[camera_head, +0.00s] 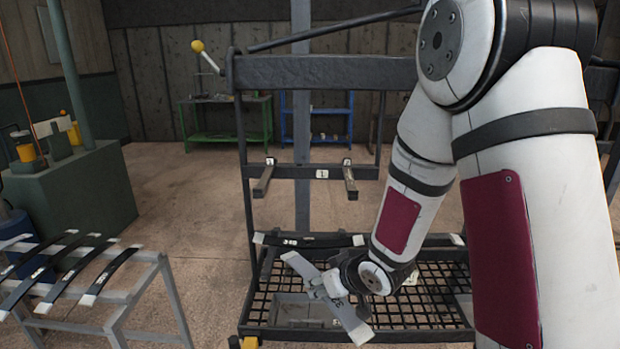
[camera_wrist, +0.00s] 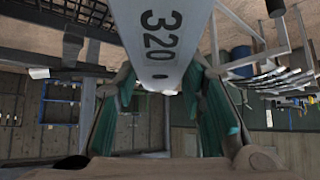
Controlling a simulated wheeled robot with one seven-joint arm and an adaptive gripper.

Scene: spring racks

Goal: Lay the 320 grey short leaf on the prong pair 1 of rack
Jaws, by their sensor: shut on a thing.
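The grey short leaf (camera_head: 302,267), marked 320, is held by my gripper (camera_head: 335,287) and slants down to the right in the head view. In the wrist view the leaf (camera_wrist: 155,30) runs up from between the teal fingers of my gripper (camera_wrist: 158,88). The dark rack (camera_head: 325,72) stands ahead. Its prong pair 1 is a left prong (camera_head: 263,180) and a right prong (camera_head: 350,182), with a tag (camera_head: 322,173) between them. Both prongs look empty. The leaf is lower than the prongs and apart from them, in front of the rack's mesh shelf (camera_head: 420,300).
A black leaf with white ends (camera_head: 325,241) lies across the rack below the prongs. A grey stand (camera_head: 150,275) with several black leaves (camera_head: 108,270) is at left. My arm hides the rack's right side. Green (camera_head: 225,118) and blue (camera_head: 315,112) benches stand far behind.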

